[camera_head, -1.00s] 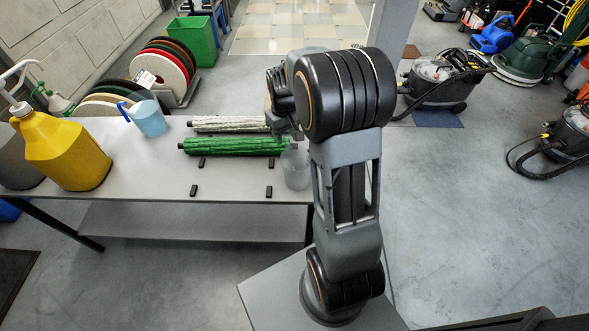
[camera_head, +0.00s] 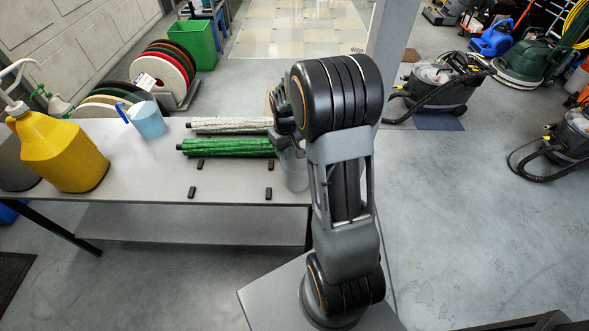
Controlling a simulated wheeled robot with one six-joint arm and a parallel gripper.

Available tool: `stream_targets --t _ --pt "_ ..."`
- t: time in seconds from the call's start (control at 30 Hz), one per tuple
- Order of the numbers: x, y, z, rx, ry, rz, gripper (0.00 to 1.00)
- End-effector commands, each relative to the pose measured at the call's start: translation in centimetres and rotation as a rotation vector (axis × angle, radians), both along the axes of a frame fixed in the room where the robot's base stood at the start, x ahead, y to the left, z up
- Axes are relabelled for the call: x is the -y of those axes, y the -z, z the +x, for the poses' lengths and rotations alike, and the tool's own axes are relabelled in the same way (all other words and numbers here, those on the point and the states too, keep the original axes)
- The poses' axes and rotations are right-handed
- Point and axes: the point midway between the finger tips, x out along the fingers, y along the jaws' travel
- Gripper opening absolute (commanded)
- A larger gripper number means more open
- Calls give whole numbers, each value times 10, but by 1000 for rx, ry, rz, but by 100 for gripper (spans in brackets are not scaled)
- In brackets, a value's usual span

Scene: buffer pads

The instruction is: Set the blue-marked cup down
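A translucent grey cup (camera_head: 294,171) stands at the right end of the grey table, partly hidden behind my arm. I see no blue mark on the part of it that shows. My gripper (camera_head: 283,136) is just above and behind the cup's visible part, mostly hidden by my own wrist and arm. Its fingers do not show clearly, so I cannot tell whether they touch the cup. A light blue jug (camera_head: 149,120) with a blue handle stands apart at the back left of the table.
The table (camera_head: 135,180) holds a green roller brush (camera_head: 228,147), a white roller brush (camera_head: 230,125) and several small black blocks. A yellow jerrycan (camera_head: 62,155) stands at the left. The front middle of the table is clear. A vacuum cleaner (camera_head: 440,88) is on the floor to the right.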

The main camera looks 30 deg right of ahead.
Motion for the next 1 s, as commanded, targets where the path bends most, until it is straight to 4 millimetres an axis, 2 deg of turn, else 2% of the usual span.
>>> stream_targets --t 0.03,0.43,0.83,1.0 --pt "0 0 0 0 0 0 38" --pt "0 0 0 1 0 0 0" --pt "0 -1 0 1 -1 0 0" --pt "0 -8 1 2 0 0 0"
